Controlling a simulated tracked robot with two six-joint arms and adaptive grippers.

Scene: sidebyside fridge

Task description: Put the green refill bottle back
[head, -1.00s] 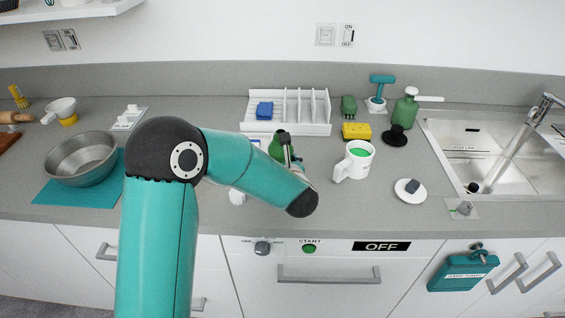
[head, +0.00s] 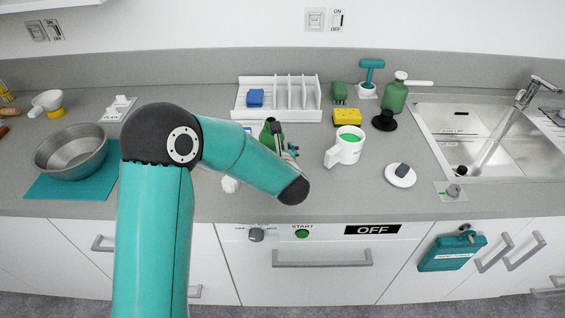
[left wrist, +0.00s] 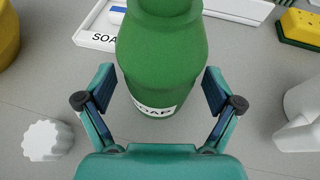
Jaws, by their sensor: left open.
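The green refill bottle (left wrist: 160,55), with a white SOAP label, stands on the counter in the left wrist view. My left gripper (left wrist: 158,90) is open, with one finger on each side of the bottle and a gap visible at both sides. In the head view the bottle (head: 267,131) is partly hidden behind my left forearm and gripper (head: 286,149). A green dispenser bottle with a white pump (head: 394,97) stands at the back, left of the sink. My right gripper is not in view.
A white mug with green contents (head: 344,148) stands right of my gripper. A white ridged cap (left wrist: 47,140) lies near the left finger. A white divided rack (head: 277,112) and yellow sponge (head: 347,117) are behind. A steel bowl (head: 72,152) sits left.

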